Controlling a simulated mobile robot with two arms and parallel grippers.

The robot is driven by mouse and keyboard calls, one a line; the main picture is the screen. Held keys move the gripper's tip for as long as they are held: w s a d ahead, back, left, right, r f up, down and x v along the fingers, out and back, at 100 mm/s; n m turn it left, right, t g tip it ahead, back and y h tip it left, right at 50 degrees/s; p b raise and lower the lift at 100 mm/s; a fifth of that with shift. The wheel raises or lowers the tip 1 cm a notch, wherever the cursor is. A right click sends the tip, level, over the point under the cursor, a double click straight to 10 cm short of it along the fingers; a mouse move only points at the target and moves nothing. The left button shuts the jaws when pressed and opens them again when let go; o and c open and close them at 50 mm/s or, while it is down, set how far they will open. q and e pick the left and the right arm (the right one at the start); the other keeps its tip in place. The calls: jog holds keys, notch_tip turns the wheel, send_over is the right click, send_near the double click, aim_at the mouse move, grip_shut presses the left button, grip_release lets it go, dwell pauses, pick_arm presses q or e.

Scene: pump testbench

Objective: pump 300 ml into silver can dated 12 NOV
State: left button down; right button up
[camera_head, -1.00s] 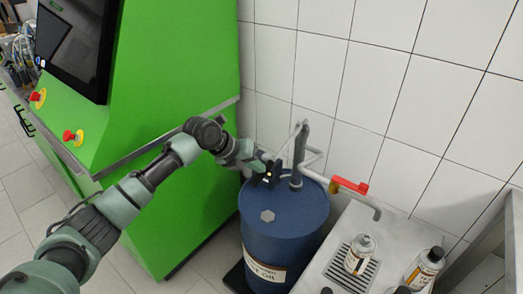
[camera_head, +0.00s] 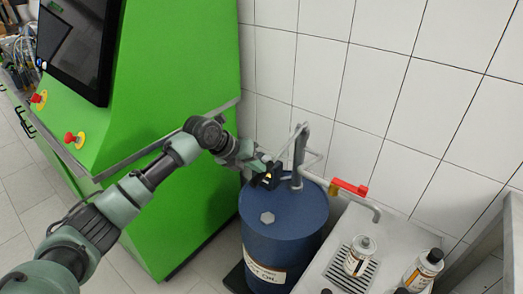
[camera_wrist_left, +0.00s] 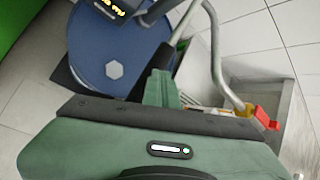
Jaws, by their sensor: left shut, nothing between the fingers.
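The blue drum (camera_head: 283,222) stands by the tiled wall with a hand pump (camera_head: 298,160) on top. A dark meter (camera_head: 267,178) with a lit yellow display sits at the pump; its digits are unreadable. My left gripper (camera_head: 258,163) is shut and empty beside the pump lever, above the meter. In the wrist view, the gripper (camera_wrist_left: 160,88) is in front of the drum (camera_wrist_left: 112,60), and the lit display shows at the top. A silver can (camera_head: 358,258) stands upright on the drip grid, near the outlet spout (camera_head: 376,213). Its date is too small to read. My right gripper is out of view.
A red valve handle (camera_head: 348,187) sits on the outlet pipe. A green cabinet (camera_head: 190,200) stands left of the drum, and a grey metal frame (camera_head: 500,225) at right.

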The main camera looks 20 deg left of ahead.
pick_arm(q)
notch_tip(320, 180, up, 9)
jog(key=w+p, duration=0.1)
jog(key=p, duration=0.5)
jog(key=shift+d, duration=0.2)
dwell(0.4)
jog(key=r+p, duration=0.2)
jog(key=r, duration=0.1)
jog(key=r+p, duration=0.1)
jog(key=r, duration=0.1)
jog(key=shift+w+d, duration=0.1)
jog(key=shift+w, duration=0.15)
dwell(0.8)
